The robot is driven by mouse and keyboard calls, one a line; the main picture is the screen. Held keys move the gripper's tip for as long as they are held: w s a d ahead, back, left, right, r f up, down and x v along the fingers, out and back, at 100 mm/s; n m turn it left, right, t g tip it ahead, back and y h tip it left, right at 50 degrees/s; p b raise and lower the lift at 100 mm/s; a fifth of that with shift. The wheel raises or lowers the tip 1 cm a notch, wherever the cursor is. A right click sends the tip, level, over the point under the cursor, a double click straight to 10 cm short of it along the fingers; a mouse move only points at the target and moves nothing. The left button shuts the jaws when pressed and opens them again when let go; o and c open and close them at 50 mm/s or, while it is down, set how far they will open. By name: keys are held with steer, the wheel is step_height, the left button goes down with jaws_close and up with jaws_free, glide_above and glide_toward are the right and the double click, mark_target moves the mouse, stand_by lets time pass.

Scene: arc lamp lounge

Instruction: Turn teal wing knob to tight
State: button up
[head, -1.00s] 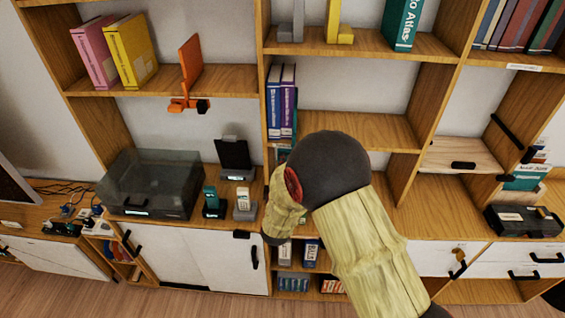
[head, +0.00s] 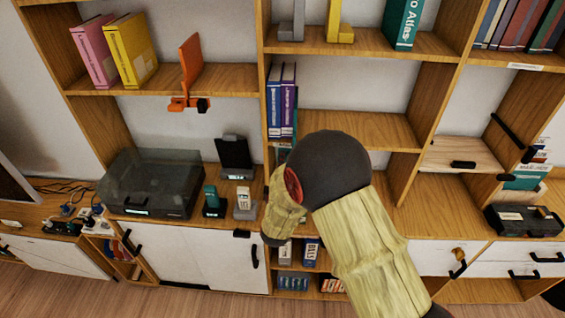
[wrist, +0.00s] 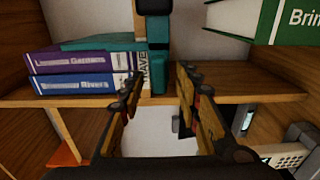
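The teal clamp part (wrist: 157,30) stands upright at the top centre of the wrist view, with dark pieces on it. In the head view my arm hides the gripper and the teal clamp.
An orange bookend (head: 190,65) with a similar clamp sits on the upper left shelf. A dark clear-lidded box (head: 150,185) and small devices stand on the left counter. A green book (wrist: 285,22) is at the wrist view's upper right.

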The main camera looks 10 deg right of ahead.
steer(key=v, duration=1.1)
steer(key=shift+s, duration=0.2)
